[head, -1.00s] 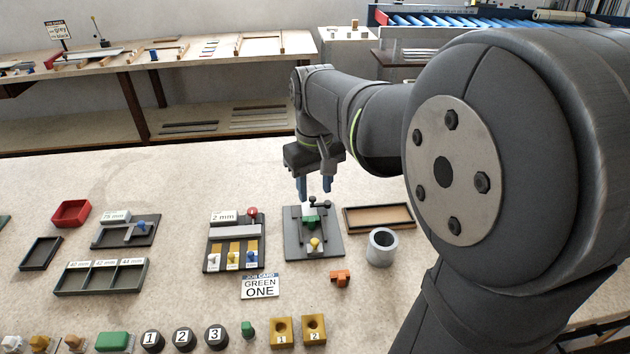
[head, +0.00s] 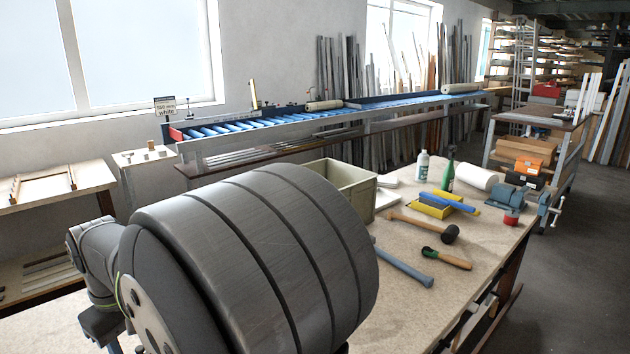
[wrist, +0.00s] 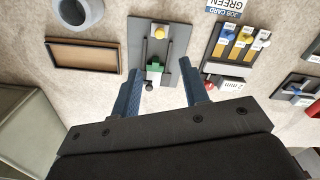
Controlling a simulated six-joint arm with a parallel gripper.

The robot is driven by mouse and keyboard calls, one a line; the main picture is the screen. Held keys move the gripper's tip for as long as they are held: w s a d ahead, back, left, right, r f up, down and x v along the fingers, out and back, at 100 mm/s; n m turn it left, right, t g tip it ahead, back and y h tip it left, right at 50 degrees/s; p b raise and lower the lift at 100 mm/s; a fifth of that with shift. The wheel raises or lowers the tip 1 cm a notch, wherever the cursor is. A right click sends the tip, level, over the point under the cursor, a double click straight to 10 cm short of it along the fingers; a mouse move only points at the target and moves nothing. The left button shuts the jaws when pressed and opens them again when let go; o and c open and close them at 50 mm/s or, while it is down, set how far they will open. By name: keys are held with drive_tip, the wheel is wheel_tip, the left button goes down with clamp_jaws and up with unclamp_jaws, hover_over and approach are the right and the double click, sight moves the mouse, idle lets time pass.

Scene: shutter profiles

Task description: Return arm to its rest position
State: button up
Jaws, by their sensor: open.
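My gripper (wrist: 160,78) is open in the wrist view, its two blue fingers apart with nothing held between them. Beyond the fingertips lies a grey fixture plate (wrist: 135,45) with a green block (wrist: 154,68) and a yellow knob (wrist: 159,32). The green block appears between the fingers, but below them. My large grey arm link hides much of the table there, and the fixture is out of that view.
In the wrist view, a wooden tray (wrist: 84,56), a grey cup (wrist: 80,12) and a 2 mm fixture (wrist: 218,62) lie around the plate.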

wheel_tip(320, 180, down, 15)
drive_tip(key=shift+f, duration=0.1)
drive_tip(key=shift+w+a, duration=0.1)
drive_tip(key=shift+w, duration=0.05)
idle(0.4)
